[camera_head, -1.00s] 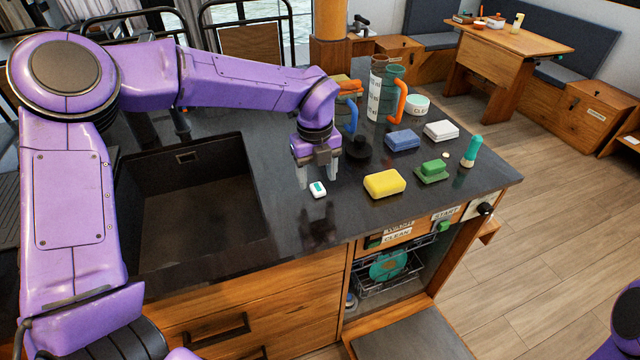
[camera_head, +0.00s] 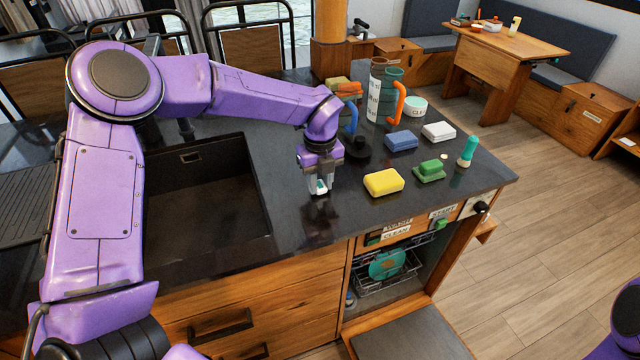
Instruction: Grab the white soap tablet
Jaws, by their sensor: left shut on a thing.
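The white soap tablet (camera_head: 319,188) is small, with a teal patch on its face. It is at the front part of the dark counter (camera_head: 300,222), left of the yellow sponge (camera_head: 384,182). My left gripper (camera_head: 319,186) points down over the tablet and is shut on it, with a finger on each side. The fingers partly hide the tablet. I cannot tell whether it still touches the counter. My right gripper is not in view; only a purple part of my right arm shows at the lower right edge.
A green scrubber (camera_head: 430,171), blue sponge (camera_head: 401,141), white block (camera_head: 439,132) and teal bottle (camera_head: 467,152) stand to the right. Tall cups with an orange handle (camera_head: 399,101) are behind. The sink (camera_head: 205,205) is left. An open dishwasher (camera_head: 390,285) is below the counter.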

